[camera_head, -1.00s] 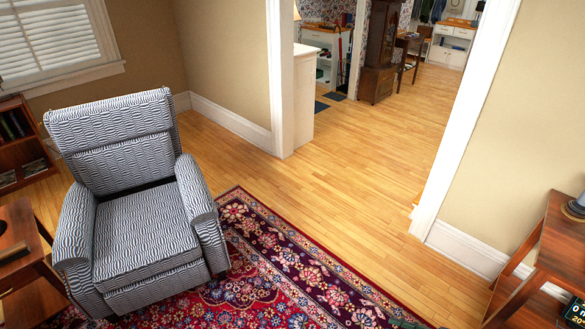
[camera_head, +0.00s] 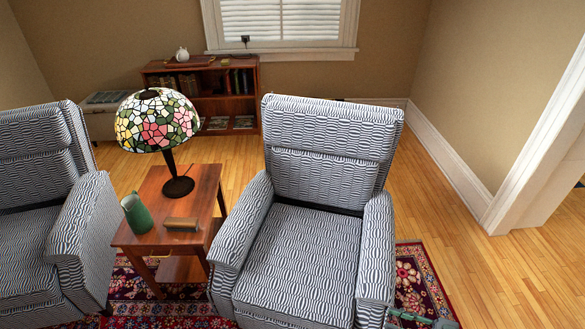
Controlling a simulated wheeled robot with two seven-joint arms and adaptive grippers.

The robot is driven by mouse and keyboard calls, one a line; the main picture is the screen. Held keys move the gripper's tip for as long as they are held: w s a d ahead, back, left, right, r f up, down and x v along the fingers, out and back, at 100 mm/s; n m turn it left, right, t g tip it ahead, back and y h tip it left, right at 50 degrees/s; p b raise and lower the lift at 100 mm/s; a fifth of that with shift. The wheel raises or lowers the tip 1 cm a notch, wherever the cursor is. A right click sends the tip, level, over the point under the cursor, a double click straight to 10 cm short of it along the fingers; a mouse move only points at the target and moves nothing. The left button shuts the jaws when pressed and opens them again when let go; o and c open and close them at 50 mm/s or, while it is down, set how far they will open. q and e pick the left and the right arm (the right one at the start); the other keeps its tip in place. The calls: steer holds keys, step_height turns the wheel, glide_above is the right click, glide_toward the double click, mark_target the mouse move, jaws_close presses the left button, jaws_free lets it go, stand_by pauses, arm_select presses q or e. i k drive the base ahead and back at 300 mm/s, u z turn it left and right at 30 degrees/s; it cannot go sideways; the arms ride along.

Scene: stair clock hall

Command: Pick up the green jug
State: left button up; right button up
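The green jug (camera_head: 138,217) stands upright on the left part of a wooden side table (camera_head: 207,190), between two patterned armchairs. Its whole near side shows and nothing covers it. Part of my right gripper (camera_head: 400,314) shows at the bottom edge, in front of the right armchair and well to the right of the jug. It is small and cut off, so I cannot tell whether it is open or shut. My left gripper is not in view.
The right armchair (camera_head: 310,235) and left armchair (camera_head: 45,205) flank the table. Bare wood floor (camera_head: 480,265) is free at the right.

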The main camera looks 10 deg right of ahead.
mark_target(139, 218)
steer(key=u, duration=0.8)
steer(key=i, duration=0.95)
steer(key=u, duration=0.6)
